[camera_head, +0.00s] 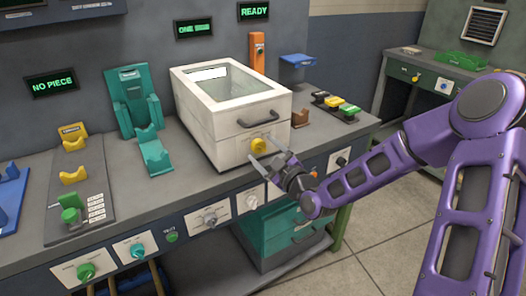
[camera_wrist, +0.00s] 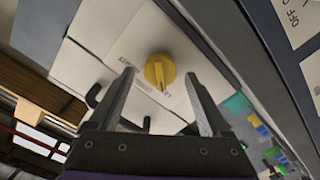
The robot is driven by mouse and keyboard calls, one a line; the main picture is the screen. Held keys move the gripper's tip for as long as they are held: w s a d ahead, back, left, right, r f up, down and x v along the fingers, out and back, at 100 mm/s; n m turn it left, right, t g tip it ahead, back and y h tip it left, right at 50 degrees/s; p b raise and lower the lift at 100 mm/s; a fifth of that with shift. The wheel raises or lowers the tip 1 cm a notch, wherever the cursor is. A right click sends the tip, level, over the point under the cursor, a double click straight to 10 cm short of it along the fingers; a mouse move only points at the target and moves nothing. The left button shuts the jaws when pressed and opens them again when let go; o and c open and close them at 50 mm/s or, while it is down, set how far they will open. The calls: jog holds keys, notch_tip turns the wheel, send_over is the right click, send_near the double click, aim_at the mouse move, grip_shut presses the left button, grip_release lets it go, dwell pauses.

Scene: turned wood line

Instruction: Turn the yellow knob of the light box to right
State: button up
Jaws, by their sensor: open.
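The light box (camera_head: 225,112) is a white box with a glass lid and a dark handle on its front, standing on the grey bench. Its yellow knob (camera_head: 259,145) sits low on the front face, and it also shows in the wrist view (camera_wrist: 159,71) with a pointer ridge. My gripper (camera_head: 268,163) is in front of the knob, fingers pointing at the box. In the wrist view, my gripper (camera_wrist: 163,92) is open, and the knob appears between and just beyond the two fingertips. I see no contact with the knob.
A teal cradle (camera_head: 138,105) stands left of the light box. An orange post (camera_head: 257,53) is behind it, and a row of coloured blocks (camera_head: 337,105) lies to its right. The bench front (camera_head: 190,221) carries several knobs below my gripper. Open floor (camera_head: 375,245) lies in front.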

jog(key=shift+w+a, duration=0.15)
jog(key=shift+w, duration=0.05)
grip_shut()
dwell(0.4)
